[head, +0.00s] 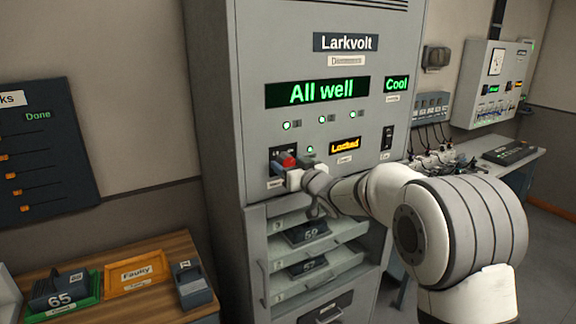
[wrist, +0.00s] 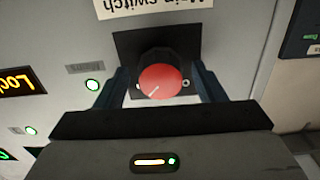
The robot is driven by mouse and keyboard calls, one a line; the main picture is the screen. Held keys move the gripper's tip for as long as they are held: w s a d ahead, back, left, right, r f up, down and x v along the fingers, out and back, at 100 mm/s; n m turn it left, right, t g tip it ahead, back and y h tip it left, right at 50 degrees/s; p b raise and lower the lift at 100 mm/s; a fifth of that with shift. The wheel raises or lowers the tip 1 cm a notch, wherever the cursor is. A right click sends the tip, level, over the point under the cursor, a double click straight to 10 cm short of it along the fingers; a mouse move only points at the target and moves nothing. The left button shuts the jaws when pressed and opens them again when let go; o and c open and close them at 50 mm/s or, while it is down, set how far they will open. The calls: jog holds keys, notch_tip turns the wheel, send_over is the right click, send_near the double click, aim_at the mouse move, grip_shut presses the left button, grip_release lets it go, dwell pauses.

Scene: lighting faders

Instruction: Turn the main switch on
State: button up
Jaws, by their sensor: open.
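The main switch is a red round knob (wrist: 160,81) on a black square plate (wrist: 184,42), under a label reading "Main switch" that appears upside down in the wrist view. A white mark shows on the knob's face. My gripper (wrist: 160,88) is open, with one finger on each side of the knob; I cannot tell whether they touch it. In the head view the red knob (head: 287,160) shows at the cabinet's lower left, with my gripper (head: 291,170) at it and hiding part of the plate.
The grey Larkvolt cabinet (head: 225,90) shows "All well", "Cool" and an orange "Locked" display (head: 345,145). A black switch (head: 387,138) is to the right. Open drawers (head: 310,250) with dark modules are below. A wooden bench (head: 130,250) holds green and orange trays at left.

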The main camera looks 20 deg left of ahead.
jog(key=b+v, duration=0.2)
jog(key=v, duration=0.6)
jog(key=shift+b, duration=0.35)
